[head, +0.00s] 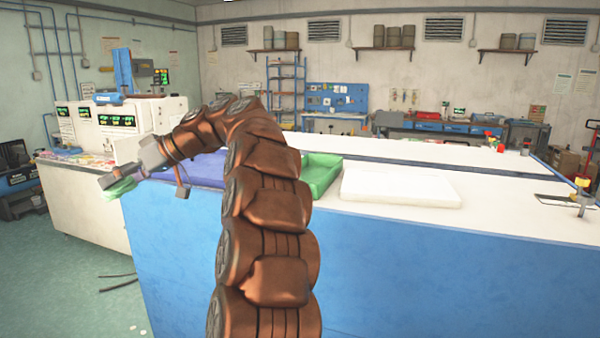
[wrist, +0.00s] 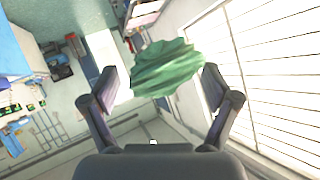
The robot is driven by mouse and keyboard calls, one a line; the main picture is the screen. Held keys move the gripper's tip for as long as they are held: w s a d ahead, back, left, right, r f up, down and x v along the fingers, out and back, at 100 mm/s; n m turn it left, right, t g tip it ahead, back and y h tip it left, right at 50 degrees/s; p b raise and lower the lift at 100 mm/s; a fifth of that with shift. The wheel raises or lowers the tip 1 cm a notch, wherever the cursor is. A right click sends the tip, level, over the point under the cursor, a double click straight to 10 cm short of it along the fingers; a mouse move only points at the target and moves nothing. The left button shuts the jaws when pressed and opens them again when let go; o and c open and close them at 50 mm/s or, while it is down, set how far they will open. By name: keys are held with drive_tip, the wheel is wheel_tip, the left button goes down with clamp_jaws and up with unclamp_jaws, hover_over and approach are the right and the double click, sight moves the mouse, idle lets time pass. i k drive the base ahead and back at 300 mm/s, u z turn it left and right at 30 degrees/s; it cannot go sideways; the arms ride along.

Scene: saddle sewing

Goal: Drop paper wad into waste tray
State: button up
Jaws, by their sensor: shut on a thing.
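A crumpled green paper wad (head: 120,189) is at the end of my arm, at the left in the head view. It also shows in the wrist view (wrist: 167,70), between the two dark fingers. My gripper (head: 108,182) is shut on the wad and holds it in the air, beside the left end of the blue-sided table. A green tray (head: 322,172) and a blue-violet tray (head: 203,168) are on that table, each partly hidden behind my arm. I cannot tell which of them is the waste tray.
A flat white slab or tray (head: 400,187) lies right of the green tray. A wire-and-yellow fixture (head: 581,190) stands at the table's right end. A white machine cabinet (head: 90,205) with green displays stands at the left. Green floor (head: 70,285) is open at lower left.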

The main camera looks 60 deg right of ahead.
sight(317, 179)
drive_tip(key=z, duration=0.65)
drive_tip(key=i, duration=0.8)
drive_tip(key=z, duration=1.1)
drive_tip(key=i, duration=0.3)
drive_tip(key=z, duration=0.3)
